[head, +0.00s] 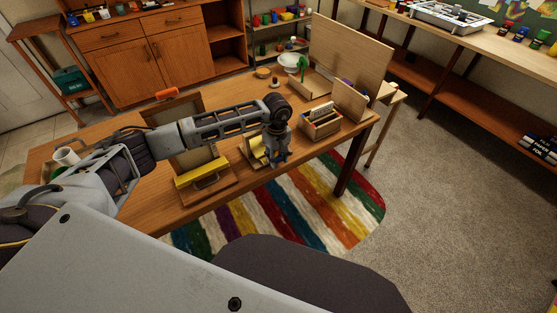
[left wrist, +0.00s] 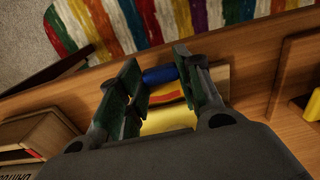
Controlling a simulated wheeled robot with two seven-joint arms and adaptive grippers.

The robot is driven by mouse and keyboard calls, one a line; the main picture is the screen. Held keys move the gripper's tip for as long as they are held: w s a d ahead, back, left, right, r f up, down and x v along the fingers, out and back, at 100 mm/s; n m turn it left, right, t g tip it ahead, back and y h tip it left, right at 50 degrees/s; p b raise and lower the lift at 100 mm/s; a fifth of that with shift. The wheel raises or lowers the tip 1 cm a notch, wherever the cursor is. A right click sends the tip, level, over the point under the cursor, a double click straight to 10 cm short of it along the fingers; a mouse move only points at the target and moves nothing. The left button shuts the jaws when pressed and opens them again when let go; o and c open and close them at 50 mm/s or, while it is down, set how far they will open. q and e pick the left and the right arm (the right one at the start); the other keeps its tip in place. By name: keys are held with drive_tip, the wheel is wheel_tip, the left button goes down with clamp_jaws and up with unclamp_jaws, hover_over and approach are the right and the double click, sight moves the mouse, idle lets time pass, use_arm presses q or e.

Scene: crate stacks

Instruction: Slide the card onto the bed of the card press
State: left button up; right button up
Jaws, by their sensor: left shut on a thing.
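My left gripper (head: 277,158) points down over the near part of the wooden table. In the left wrist view its two green-padded fingers (left wrist: 165,95) stand apart, shut on a flat piece, apparently the card (left wrist: 168,97), with yellow and red showing. A blue rounded part (left wrist: 159,75) shows by the fingertips; its link to the card is unclear. Under the gripper is a small wooden stand with a yellow part (head: 257,148), partly hidden by it. To its left, what looks like the card press (head: 215,192) has a wooden base, a yellow bar and a dark handle. My right gripper is not in view.
A wooden box of upright cards (head: 321,127) stands right of the gripper. The table's near edge lies above a striped rug (head: 300,205).

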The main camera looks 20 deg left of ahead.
use_arm(q)
drive_tip(key=shift+w, duration=0.1)
drive_tip(key=shift+a, duration=0.1)
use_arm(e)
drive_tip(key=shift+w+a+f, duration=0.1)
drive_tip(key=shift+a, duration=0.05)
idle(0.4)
use_arm(q)
drive_tip(key=shift+f, duration=0.1)
drive_tip(key=shift+b, duration=0.35)
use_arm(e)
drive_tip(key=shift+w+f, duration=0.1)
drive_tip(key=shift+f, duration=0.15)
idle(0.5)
